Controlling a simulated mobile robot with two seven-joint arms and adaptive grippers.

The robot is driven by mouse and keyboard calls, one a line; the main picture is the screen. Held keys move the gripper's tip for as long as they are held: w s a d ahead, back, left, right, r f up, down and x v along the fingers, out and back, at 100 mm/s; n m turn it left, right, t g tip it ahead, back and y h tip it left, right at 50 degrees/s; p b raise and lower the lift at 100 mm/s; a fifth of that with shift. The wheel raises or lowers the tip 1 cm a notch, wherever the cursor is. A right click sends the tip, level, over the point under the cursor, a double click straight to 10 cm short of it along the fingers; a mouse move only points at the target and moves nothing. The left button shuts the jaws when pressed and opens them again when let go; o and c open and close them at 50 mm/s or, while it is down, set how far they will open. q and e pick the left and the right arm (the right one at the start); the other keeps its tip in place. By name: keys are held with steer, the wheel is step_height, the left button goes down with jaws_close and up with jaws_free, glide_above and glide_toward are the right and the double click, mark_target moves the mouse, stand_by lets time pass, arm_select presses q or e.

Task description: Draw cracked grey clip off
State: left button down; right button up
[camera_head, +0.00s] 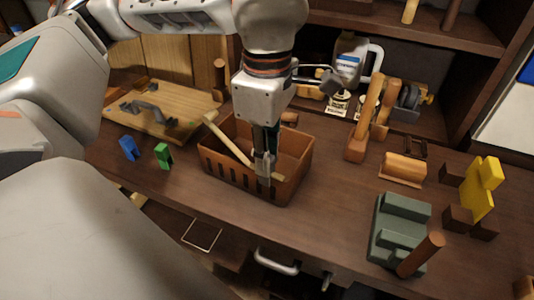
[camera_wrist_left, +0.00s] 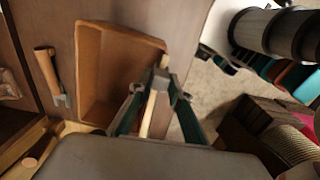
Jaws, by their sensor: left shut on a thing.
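A brown slotted basket (camera_head: 228,175) stands near the front of the wooden bench. My left gripper (camera_head: 264,168) points down at its front right part. In the left wrist view, the gripper (camera_wrist_left: 156,84) is shut on a small grey piece, seemingly the grey clip (camera_wrist_left: 160,78), close to the basket's rim (camera_wrist_left: 135,37). In the head view the fingers largely hide the clip, and I cannot make out a crack. A pale wooden stick (camera_head: 228,140) slants across the basket and passes close to the fingers. My right gripper is not in view.
A blue clip (camera_head: 129,148) and a green clip (camera_head: 163,156) stand left of the basket. A wooden board (camera_head: 178,98) lies behind them. To the right are a wooden mallet (camera_head: 366,120), a grey-green block (camera_head: 398,225) and a yellow figure (camera_head: 481,185).

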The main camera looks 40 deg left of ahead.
arm_select(q)
steer(key=shift+r, duration=0.15)
steer(key=shift+r+p, duration=0.6)
steer(key=shift+r, duration=0.55)
steer(key=shift+p, duration=0.3)
steer(key=shift+r+p, duration=0.4)
steer(key=shift+r, duration=0.25)
steer(key=shift+r+p, duration=0.4)
steer(key=shift+r, duration=0.2)
